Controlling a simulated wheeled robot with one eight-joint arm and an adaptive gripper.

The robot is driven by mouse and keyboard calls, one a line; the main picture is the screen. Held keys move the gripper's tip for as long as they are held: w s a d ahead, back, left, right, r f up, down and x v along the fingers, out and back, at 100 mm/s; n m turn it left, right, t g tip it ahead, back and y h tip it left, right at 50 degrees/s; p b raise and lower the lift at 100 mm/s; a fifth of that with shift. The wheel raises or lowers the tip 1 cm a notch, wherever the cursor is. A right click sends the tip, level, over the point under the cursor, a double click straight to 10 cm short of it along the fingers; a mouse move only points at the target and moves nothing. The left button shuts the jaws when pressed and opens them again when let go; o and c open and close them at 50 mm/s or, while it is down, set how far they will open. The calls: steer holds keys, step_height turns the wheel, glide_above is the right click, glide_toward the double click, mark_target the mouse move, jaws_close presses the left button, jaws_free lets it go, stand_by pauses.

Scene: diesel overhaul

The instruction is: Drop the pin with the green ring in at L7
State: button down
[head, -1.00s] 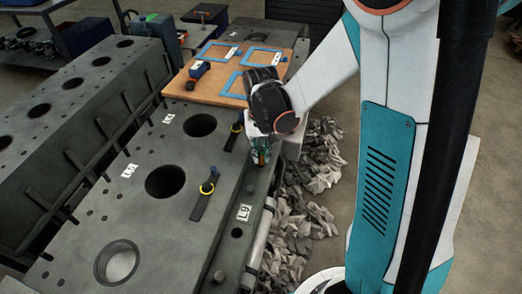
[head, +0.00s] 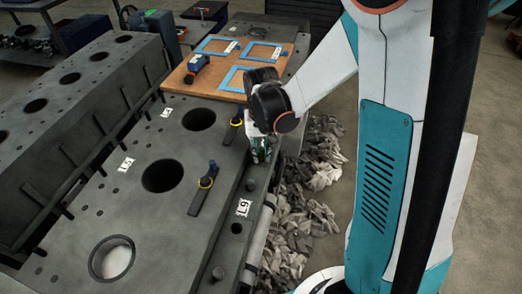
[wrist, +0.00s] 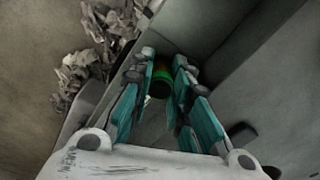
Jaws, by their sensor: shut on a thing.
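My gripper (head: 259,153) points down over the narrow ledge (head: 228,256) along the right side of the grey engine block (head: 165,215). In the wrist view its teal fingers (wrist: 160,84) are shut around the pin with the green ring (wrist: 160,88). The ring shows as a bright green band above the pin's dark end. The pin's lower part and whatever lies directly under it are hidden. An L9 label (head: 243,207) stands on the ledge nearer to me than the gripper. I cannot read any L7 label.
A dark hole (head: 237,228) and a short stud (head: 219,274) are on the ledge near L9. A wooden board (head: 213,83) with blue frames lies behind. Grey rubble (head: 305,200) covers the floor at right.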

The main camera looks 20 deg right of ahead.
stand_by(0.7)
steer(key=shift+f+b, duration=0.3)
steer(key=shift+b, duration=0.1)
steer(key=c, duration=1.4)
jaws_free()
steer(key=shift+o, duration=0.9)
steer(key=shift+a+r+p, duration=0.1)
steer(key=shift+r+p, duration=0.95)
steer(key=shift+r, duration=0.4)
steer(key=shift+r+p, duration=1.35)
steer(key=shift+r, duration=0.7)
